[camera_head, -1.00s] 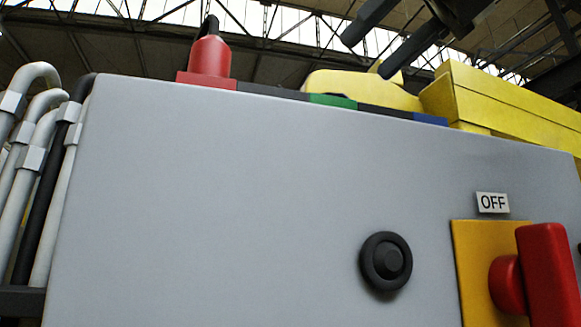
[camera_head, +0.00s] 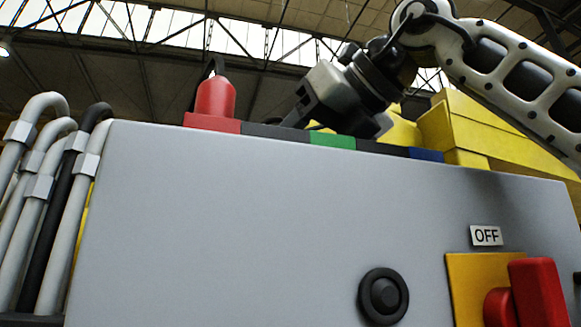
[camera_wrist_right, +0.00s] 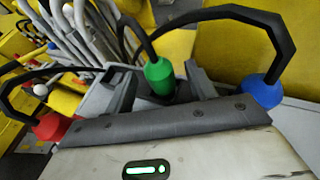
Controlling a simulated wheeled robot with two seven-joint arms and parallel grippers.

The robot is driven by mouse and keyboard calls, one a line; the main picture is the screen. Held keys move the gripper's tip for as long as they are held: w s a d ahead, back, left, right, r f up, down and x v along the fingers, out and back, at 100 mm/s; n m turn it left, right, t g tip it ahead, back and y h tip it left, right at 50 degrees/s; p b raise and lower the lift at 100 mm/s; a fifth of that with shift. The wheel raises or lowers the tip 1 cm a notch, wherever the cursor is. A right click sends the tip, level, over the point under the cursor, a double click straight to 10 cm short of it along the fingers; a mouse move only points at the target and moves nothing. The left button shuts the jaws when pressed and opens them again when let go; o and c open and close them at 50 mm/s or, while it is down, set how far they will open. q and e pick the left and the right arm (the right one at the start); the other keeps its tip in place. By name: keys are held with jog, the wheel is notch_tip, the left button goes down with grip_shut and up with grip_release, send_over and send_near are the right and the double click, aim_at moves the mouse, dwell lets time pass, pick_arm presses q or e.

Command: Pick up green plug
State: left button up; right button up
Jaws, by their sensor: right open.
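The green plug (camera_wrist_right: 158,76) shows in the right wrist view, with a black cable rising from its top. It stands between the two dark grey fingers of my right gripper (camera_wrist_right: 157,84), which are open on either side of it. I cannot tell whether a finger touches it. In the head view my right gripper (camera_head: 335,118) is low behind the top edge of the grey cabinet, near the green strip (camera_head: 332,141). The green plug is hidden there. My left gripper is not in view.
A red plug (camera_head: 215,98) stands on the cabinet (camera_head: 230,220) left of my right gripper. A blue plug (camera_wrist_right: 262,93) with an arching black cable is on the other side. Grey pipes (camera_head: 50,180) rise at the left. Yellow structures (camera_head: 470,125) stand behind.

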jog(key=shift+x, duration=0.8)
jog(key=shift+w+a, duration=0.2)
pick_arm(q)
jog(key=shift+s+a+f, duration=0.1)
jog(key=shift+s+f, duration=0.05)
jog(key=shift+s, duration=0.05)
pick_arm(e)
jog(key=c, duration=1.1)
